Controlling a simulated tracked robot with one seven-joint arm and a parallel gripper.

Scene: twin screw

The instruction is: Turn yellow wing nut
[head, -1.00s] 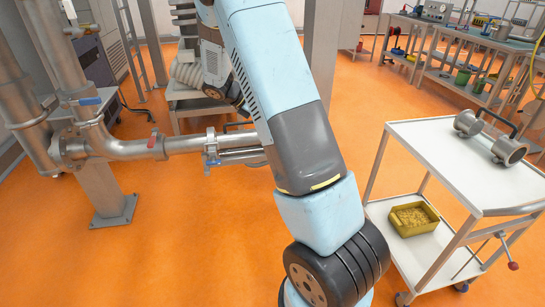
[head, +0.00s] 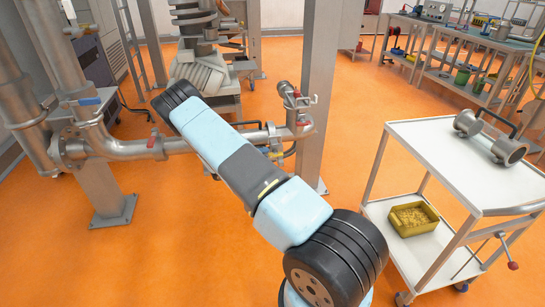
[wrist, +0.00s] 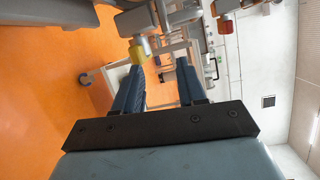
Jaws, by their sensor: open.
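The yellow wing nut (wrist: 140,50) shows in the wrist view, on a metal pipe clamp near the top centre. My gripper (wrist: 160,66) is open, with its two blue fingers apart and nothing held between them. In the picture the nut lies just beyond the tip of the left finger; whether they touch I cannot tell. In the head view a small yellow spot (head: 277,154) shows on the pipe fitting just past my arm, probably the same nut. My gripper is hidden behind my arm in the head view.
A metal pipe (head: 125,149) with valves runs from the left to a vertical fitting (head: 290,110) beside a steel post (head: 318,80). A white cart (head: 425,150) stands at right. Orange floor is open at front left.

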